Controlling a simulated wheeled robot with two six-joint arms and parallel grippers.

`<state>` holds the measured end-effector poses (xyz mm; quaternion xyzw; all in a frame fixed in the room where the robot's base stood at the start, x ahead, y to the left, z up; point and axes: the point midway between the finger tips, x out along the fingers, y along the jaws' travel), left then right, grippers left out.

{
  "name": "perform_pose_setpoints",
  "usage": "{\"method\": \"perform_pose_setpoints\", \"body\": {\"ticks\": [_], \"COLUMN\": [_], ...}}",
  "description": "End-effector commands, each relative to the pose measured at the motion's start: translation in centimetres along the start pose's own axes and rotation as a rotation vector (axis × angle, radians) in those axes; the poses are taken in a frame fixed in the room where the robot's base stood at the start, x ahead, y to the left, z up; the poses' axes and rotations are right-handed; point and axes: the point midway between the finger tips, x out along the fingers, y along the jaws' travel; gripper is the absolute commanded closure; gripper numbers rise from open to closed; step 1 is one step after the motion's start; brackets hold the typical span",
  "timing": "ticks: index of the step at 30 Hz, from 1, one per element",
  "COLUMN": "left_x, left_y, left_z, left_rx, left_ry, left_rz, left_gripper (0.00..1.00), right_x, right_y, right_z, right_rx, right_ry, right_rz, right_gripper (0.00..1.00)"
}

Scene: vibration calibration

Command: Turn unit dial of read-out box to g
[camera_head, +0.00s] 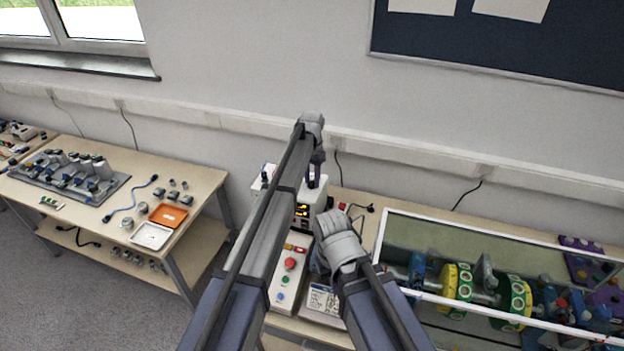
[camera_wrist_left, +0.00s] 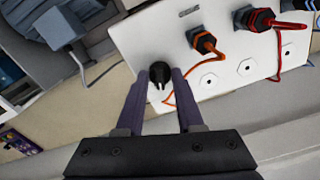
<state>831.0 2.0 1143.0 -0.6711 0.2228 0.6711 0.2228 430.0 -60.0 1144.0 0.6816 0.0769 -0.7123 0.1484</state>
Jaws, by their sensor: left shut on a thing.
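The read-out box (camera_head: 316,193) is a white box with a small lit orange display, at the middle of the head view, partly hidden behind my left arm. In the left wrist view its white panel (camera_wrist_left: 150,38) carries a black unit dial (camera_wrist_left: 160,73) near the panel's edge. My left gripper (camera_wrist_left: 160,80) is shut on this dial, with one dark purple finger on each side. In the head view the left gripper (camera_head: 312,178) is over the top of the box. The dial's markings cannot be read. My right arm reaches in at lower middle, but its gripper is hidden.
The panel also carries orange and red plugs (camera_wrist_left: 203,42) with cables. A control box with a red button (camera_head: 290,264) stands in front of the read-out box. A framed rig with yellow-green discs (camera_head: 457,290) stands right; a side table (camera_head: 95,160) with parts stands left.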

Motion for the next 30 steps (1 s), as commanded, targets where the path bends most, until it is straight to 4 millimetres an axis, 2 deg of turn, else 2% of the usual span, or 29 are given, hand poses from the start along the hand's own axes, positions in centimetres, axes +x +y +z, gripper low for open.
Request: {"method": "perform_pose_setpoints", "body": {"ticks": [6,15,30], "left_x": [0.00,0.00,0.00], "left_y": [0.00,0.00,0.01], "left_z": [0.01,0.01,0.02], "left_rx": [0.168,0.322,0.389], "left_ry": [0.000,0.000,0.000], "left_rz": [0.000,0.000,0.000], "left_gripper": [1.00,1.00,1.00], "right_x": [0.00,0.00,0.00], "right_y": [0.00,0.00,0.00], "right_z": [0.00,0.00,0.00], "right_rx": [0.000,0.000,0.000], "right_ry": [0.000,0.000,0.000], "right_rz": [0.000,0.000,0.000], "right_gripper": [1.00,1.00,1.00]}}
